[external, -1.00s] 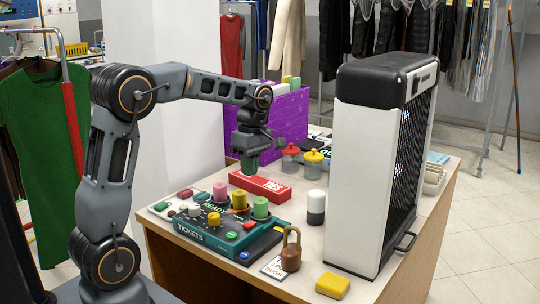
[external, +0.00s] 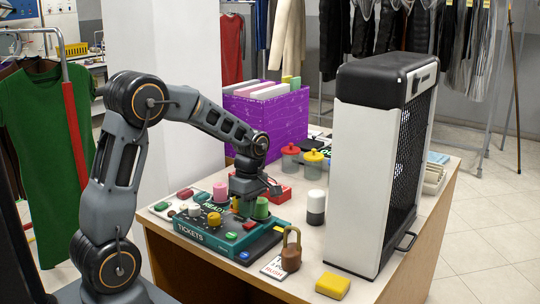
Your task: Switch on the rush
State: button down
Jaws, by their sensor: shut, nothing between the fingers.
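A teal control panel marked TICKETS (external: 190,236) lies on the counter, with several small coloured buttons and spools on and around it. A red rocker or button (external: 250,226) and a blue button (external: 244,255) sit at its right side. My gripper (external: 246,206) is shut and empty, pointing down low over the panel's right rear part, close beside the green spool (external: 261,208). I cannot tell whether it touches anything.
A tall white and black cabinet (external: 355,180) stands on the right of the counter (external: 320,255). A yellow block (external: 333,286) lies in front. A white and black jar (external: 315,207) and lidded jars stand behind. A purple box (external: 275,115) is at the back. My gripper partly hides a red box (external: 283,192).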

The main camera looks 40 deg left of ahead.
aim_at(246, 225)
jog(key=shift+s+f, duration=0.2)
jog(key=shift+f, duration=1.05)
jog(key=shift+s+f, duration=0.15)
jog(key=shift+f, duration=0.15)
jog(key=shift+w+r+p, duration=0.25)
jog(key=shift+w+p, duration=0.05)
jog(key=shift+w, duration=0.55)
notch_tip(246, 225, up, 14)
jog(key=w+p, duration=0.1)
jog(key=p, duration=0.2)
jog(key=shift+w+p, duration=0.3)
jog(key=shift+w, duration=0.05)
